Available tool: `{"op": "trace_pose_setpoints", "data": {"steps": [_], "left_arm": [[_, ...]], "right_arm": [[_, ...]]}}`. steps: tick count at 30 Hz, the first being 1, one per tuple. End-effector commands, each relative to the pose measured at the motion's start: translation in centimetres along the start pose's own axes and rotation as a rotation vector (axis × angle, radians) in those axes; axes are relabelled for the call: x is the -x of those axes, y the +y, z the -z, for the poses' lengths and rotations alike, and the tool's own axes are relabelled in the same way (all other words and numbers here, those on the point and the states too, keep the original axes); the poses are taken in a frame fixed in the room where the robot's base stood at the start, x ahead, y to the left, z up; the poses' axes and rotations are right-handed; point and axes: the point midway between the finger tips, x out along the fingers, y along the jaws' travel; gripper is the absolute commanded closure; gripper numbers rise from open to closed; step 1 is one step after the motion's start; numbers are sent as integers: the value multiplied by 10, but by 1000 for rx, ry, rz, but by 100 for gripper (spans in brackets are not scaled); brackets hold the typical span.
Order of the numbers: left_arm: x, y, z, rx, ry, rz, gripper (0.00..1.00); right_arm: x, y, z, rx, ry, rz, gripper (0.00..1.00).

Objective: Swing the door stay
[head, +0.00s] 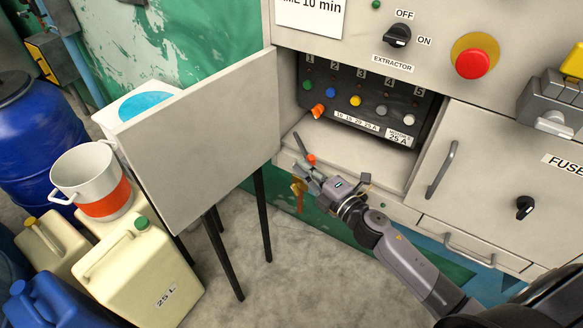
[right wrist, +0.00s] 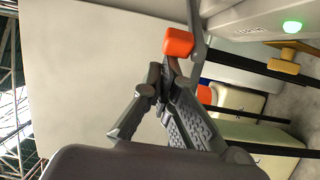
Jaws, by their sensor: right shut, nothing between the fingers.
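The cabinet door (head: 205,135) stands swung open to the left, showing its plain grey inner face. The door stay looks to be the thin grey bar (head: 299,144) with an orange end (head: 311,158), at the lower front of the open compartment. In the right wrist view the grey bar (right wrist: 196,60) and an orange block (right wrist: 178,42) show just beyond the fingertips. My right gripper (head: 308,172) is shut and empty, close to the orange end. I cannot tell whether they touch. My left gripper is not in view.
The open compartment (head: 310,133) holds a row of coloured fuses (head: 355,101); an orange one sticks out. A yellow-orange piece (head: 298,188) hangs below the compartment. A closed panel with a handle (head: 441,169) is at right. Canisters (head: 140,265) and a white pot (head: 88,170) stand left.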

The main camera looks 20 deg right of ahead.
Motion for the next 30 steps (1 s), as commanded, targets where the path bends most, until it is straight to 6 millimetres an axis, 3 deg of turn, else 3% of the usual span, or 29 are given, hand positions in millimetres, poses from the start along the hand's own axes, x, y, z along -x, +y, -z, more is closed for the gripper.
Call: {"op": "trace_pose_setpoints", "data": {"steps": [6, 15, 30], "left_arm": [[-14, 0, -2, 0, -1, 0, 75], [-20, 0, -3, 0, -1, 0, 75], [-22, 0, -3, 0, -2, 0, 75]], "right_arm": [[12, -4, -30, 5, 179, 4, 100], [20, -2, -56, 1, 183, 1, 100], [21, -1, -69, 0, 182, 0, 100]]}}
